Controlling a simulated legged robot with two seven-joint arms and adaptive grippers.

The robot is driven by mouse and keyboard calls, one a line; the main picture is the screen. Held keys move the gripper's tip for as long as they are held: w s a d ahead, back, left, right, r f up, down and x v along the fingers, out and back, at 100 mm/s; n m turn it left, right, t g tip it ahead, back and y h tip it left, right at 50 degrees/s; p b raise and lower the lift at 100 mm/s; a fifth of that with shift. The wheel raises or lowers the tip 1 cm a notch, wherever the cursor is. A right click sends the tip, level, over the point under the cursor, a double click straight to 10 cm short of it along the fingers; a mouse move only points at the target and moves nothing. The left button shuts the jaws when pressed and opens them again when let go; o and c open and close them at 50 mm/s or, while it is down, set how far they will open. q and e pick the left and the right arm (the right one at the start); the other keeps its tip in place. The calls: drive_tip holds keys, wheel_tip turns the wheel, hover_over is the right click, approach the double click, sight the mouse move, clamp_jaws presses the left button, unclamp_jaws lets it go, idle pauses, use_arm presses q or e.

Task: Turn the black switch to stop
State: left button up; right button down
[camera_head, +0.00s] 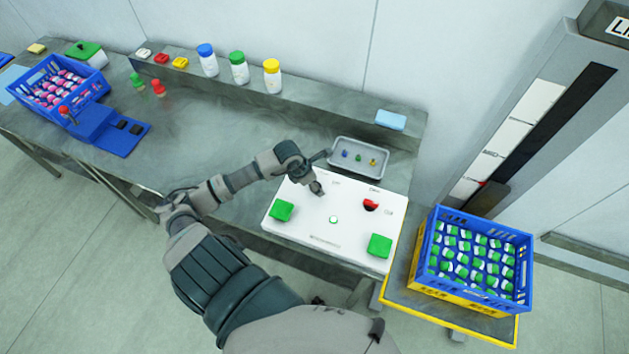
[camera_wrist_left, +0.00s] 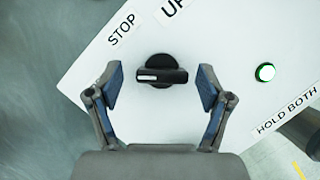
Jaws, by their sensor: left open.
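The black switch (camera_wrist_left: 162,72) is a round knob with a bar handle on the white panel (camera_head: 300,230). In the left wrist view its handle lies crosswise, with a white mark at its left end. My right gripper is out of view.
The panel also carries two green buttons (camera_head: 281,210) (camera_head: 380,245), a red-and-black control (camera_head: 371,205) and a small green light (camera_wrist_left: 265,72). A grey tray (camera_head: 358,172) stands behind it. A blue crate (camera_head: 520,270) of green-capped items is at right.

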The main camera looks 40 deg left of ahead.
use_arm(q)
drive_tip(key=shift+d, duration=0.15)
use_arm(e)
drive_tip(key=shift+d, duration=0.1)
use_arm(q)
drive_tip(key=c, duration=1.2)
drive_tip(key=shift+o, duration=0.2)
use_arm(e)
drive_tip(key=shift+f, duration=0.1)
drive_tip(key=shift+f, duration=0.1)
